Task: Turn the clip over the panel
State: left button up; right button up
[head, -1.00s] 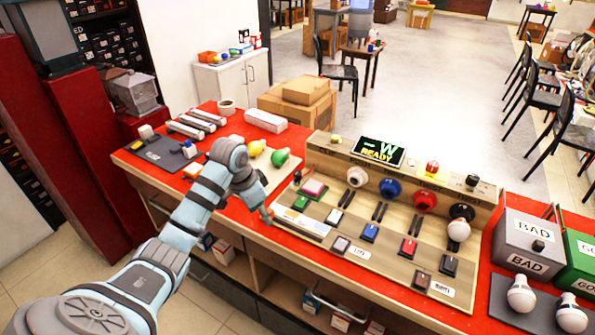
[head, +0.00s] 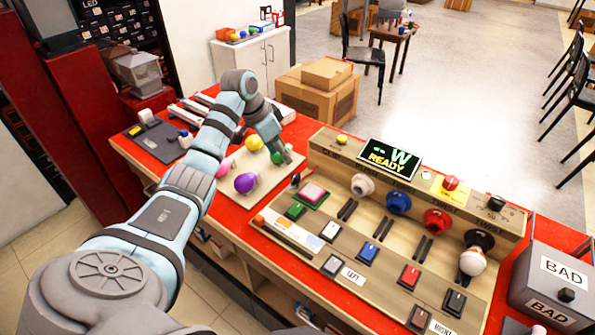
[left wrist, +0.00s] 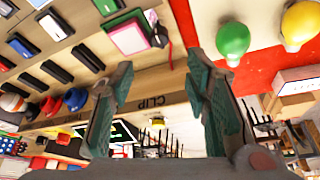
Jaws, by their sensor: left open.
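The wooden test panel (head: 330,192) stands on the red counter, with a small dark clip (head: 296,181) at its left end. In the left wrist view the clip (left wrist: 159,36) is a small dark piece beside the pink button, near the CLIP lettering on the wood. My left gripper (head: 284,156) is just left of and above the panel's left end, apart from the clip. In the left wrist view its two fingers (left wrist: 163,85) are spread with nothing between them. My right gripper is in no view.
Coloured bulbs, including a purple one (head: 244,183) and a green one (head: 279,157), stand on a board left of the panel. The panel carries a READY screen (head: 389,157), sockets and several switches. A grey BAD box (head: 555,278) stands at right.

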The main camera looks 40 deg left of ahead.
pick_arm(q)
send_near(295, 175)
notch_tip(295, 175, down, 3)
jog(key=x, duration=0.2)
jog(key=b+x, duration=0.1)
jog(key=x, duration=0.1)
jog(key=w+b+x, duration=0.1)
jog(key=x, duration=0.1)
jog(key=shift+w+d, duration=0.2)
jog(key=shift+s+r, duration=0.1)
jog(key=shift+s, duration=0.05)
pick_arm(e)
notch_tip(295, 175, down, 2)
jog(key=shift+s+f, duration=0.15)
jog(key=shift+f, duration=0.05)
pick_arm(q)
grip_shut()
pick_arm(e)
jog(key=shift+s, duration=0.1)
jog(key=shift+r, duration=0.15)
